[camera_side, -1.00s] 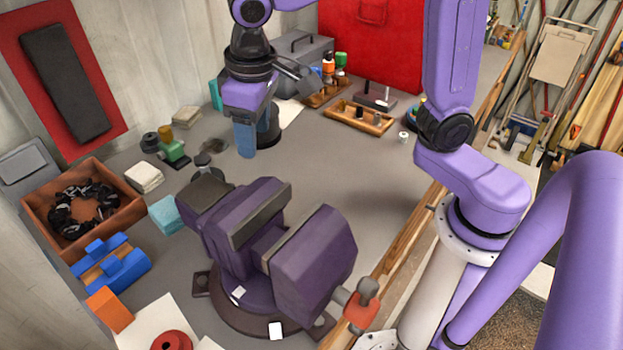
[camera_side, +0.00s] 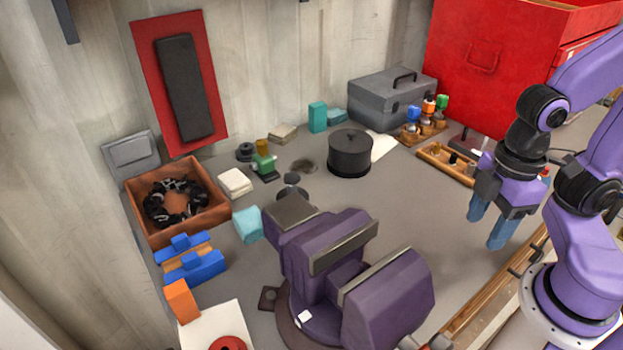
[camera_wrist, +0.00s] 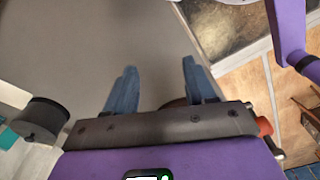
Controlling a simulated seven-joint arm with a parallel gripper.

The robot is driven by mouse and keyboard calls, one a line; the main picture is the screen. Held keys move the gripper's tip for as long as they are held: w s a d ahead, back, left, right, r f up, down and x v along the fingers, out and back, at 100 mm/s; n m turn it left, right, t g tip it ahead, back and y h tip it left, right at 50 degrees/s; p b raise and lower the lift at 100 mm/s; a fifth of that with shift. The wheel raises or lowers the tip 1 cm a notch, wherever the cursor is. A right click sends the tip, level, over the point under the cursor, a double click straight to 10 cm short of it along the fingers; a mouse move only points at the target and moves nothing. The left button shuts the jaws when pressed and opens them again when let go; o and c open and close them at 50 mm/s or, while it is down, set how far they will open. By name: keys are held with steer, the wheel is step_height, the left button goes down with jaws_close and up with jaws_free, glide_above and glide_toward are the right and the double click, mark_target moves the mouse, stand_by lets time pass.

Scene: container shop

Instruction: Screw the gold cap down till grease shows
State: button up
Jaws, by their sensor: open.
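A small green fitting (camera_side: 264,167) stands on the bench at the back left in the side view. A small gold-brown piece (camera_side: 262,146) shows at its top; I cannot tell whether this is the gold cap, and no grease can be made out. My gripper (camera_side: 489,225) is at the right of the bench, pointing down with its two blue fingers apart and nothing between them. It is far from the green fitting. The fingers also show in the wrist view (camera_wrist: 159,72), above bare grey bench; the fitting is not seen there.
A purple vise (camera_side: 390,300) stands at the front. A dark lidded pot (camera_side: 350,155) is between my gripper and the fitting. A brown box (camera_side: 140,225) holds a black coil. Grey toolbox (camera_side: 385,100) and wooden trays (camera_side: 437,163) line the back.

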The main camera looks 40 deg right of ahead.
stand_by(0.4)
step_height(320, 180, up, 14)
steer(key=n+t+y, duration=0.1)
steer(key=n+y, duration=0.1)
steer(key=y, duration=0.2)
glide_above(262, 141)
steer(key=s+d, duration=0.2)
steer(key=d, duration=0.5)
steer(key=x, duration=1.7)
steer(key=shift+a+f, duration=0.1)
steer(key=shift+c, duration=0.3)
jaws_close()
